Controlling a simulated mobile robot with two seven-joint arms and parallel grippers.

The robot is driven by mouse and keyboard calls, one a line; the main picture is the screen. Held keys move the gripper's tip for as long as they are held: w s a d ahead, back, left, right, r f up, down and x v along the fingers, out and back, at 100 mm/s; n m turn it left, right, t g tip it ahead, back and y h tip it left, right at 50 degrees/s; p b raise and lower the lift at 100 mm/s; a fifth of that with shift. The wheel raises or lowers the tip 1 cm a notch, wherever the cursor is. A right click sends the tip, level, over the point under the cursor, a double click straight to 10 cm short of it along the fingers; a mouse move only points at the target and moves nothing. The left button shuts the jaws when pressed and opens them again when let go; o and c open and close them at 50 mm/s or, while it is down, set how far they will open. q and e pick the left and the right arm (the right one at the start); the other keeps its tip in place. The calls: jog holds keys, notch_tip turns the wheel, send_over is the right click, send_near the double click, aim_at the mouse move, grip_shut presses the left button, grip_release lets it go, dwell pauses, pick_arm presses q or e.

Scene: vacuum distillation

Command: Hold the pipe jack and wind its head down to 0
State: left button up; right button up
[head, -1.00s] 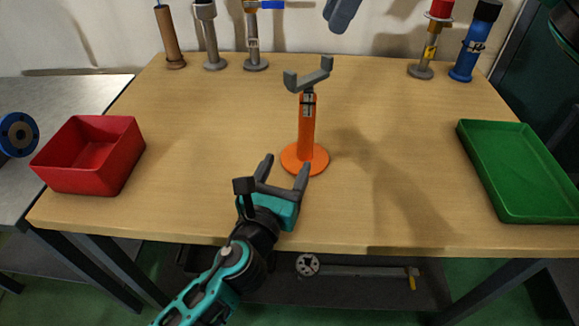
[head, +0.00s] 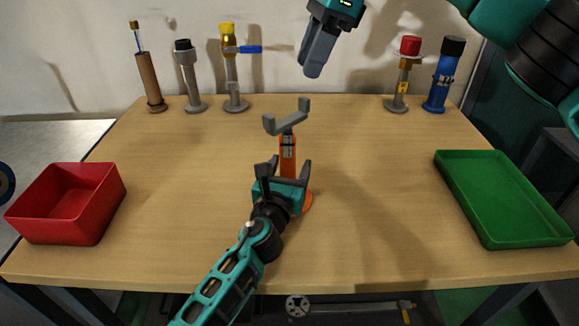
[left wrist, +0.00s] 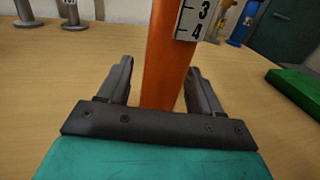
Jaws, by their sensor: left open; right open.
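The pipe jack (head: 288,147) stands upright in the middle of the table, with an orange post, an orange round base and a grey forked head (head: 287,119). A small scale is on its post; the left wrist view shows marks 3 and 4 on the scale plate (left wrist: 195,20). My left gripper (head: 284,172) is open, its fingers on either side of the orange post (left wrist: 163,70), with gaps visible. It hides part of the lower post and base. My right gripper (head: 314,58) is open and empty, pointing down above and behind the forked head.
A red bin (head: 68,213) stands at the left of the table and a green tray (head: 500,200) at the right. Several pipe fittings stand along the back edge, including a blue cylinder (head: 440,80). The table around the jack is clear.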

pick_arm(q)
jog(key=shift+w, duration=0.15)
jog(key=shift+c, duration=0.2)
grip_shut()
dwell(0.4)
dwell(0.7)
